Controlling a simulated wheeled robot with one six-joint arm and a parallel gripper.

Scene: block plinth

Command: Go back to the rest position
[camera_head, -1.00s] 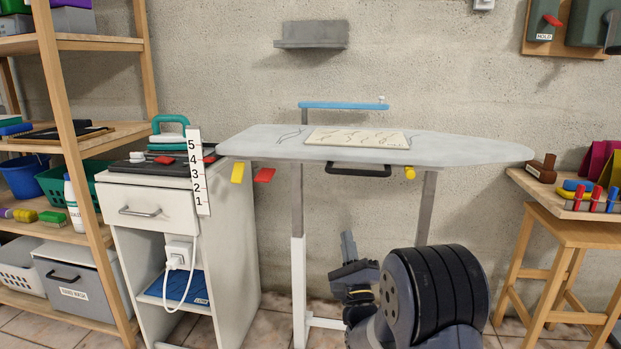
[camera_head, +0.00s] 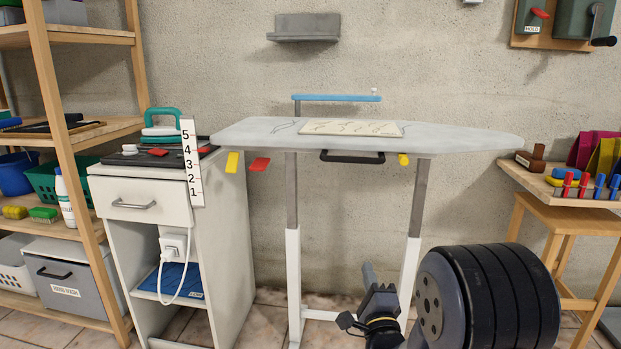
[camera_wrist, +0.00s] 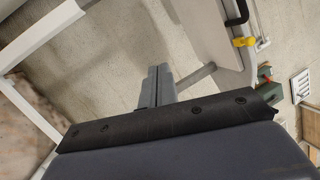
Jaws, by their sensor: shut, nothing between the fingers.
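My gripper (camera_head: 369,274) is low in front of the ironing board's legs in the head view, at the bottom right of centre. In the wrist view my gripper's fingers (camera_wrist: 157,86) are together with nothing between them. The ironing board (camera_head: 450,139) stands behind and above it, with a cream cloth (camera_head: 350,128) on top. My gripper is apart from the board and its legs. The board's yellow tab (camera_wrist: 245,41) and part of its underside show in the wrist view.
A white cabinet (camera_head: 228,240) with an iron (camera_head: 162,124) on top stands left of the board. Wooden shelves (camera_head: 62,130) are at far left. A grey wall ledge (camera_head: 304,36) is above.

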